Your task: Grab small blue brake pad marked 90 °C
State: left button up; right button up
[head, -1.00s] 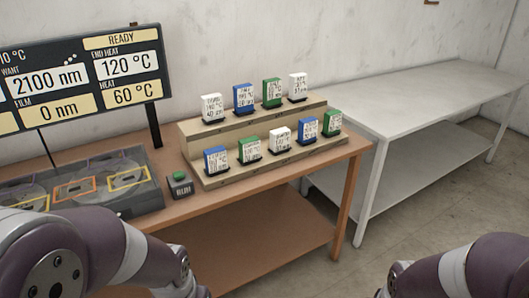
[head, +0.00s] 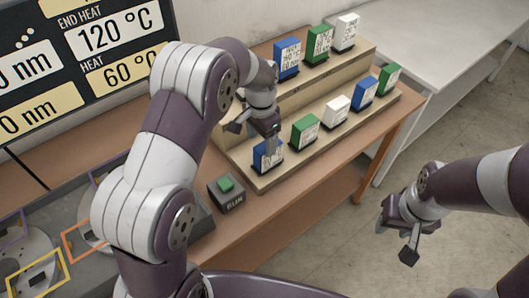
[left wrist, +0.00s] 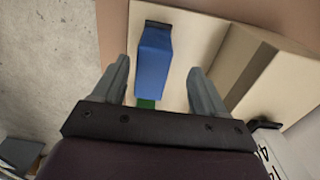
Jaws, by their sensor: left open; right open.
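A small blue pad with a white label (head: 266,160) stands at the left end of the front row on the stepped rack. Its marking is too small to read. My left gripper (head: 262,136) reaches down over this pad, partly covering it. In the left wrist view a blue pad (left wrist: 153,62) lies between the two open fingers (left wrist: 158,78), with space on both sides. Another blue pad (head: 362,92) stands further right in the front row, and a larger blue one (head: 287,58) in the back row. My right gripper (head: 404,228) is open and empty, right of the table.
Green (head: 305,131) and white (head: 337,109) pads stand beside the blue ones on the rack (head: 262,181). A RUN button box (head: 226,194) sits just left of the rack. A display (head: 105,45) stands behind. A pale bench (head: 450,50) is at the right.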

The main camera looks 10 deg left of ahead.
aim_at(262, 164)
pick_arm(q)
jog(key=f, duration=0.1)
jog(key=d+f+p, duration=0.1)
jog(key=f, duration=0.1)
jog(key=d+f+p, duration=0.1)
jog(key=f, duration=0.1)
jog(key=shift+w+d+f, duration=0.1)
jog(key=shift+w+d, duration=0.05)
jog(key=shift+w, duration=0.25)
jog(key=shift+s+f, duration=0.1)
jog(key=shift+f, duration=0.2)
jog(key=shift+a+f, duration=0.15)
jog(key=shift+a, duration=0.35)
jog(key=shift+d, duration=0.3)
jog(key=c, duration=1.3)
jog(key=shift+o, duration=0.2)
jog(key=shift+a, duration=0.1)
pick_arm(e)
jog(key=shift+w+d+r, duration=0.2)
jog(key=shift+d+r, duration=0.1)
jog(key=shift+r, duration=0.15)
jog(key=shift+w+d+r, duration=0.2)
jog(key=shift+d+r, duration=0.05)
jog(key=shift+r, duration=0.2)
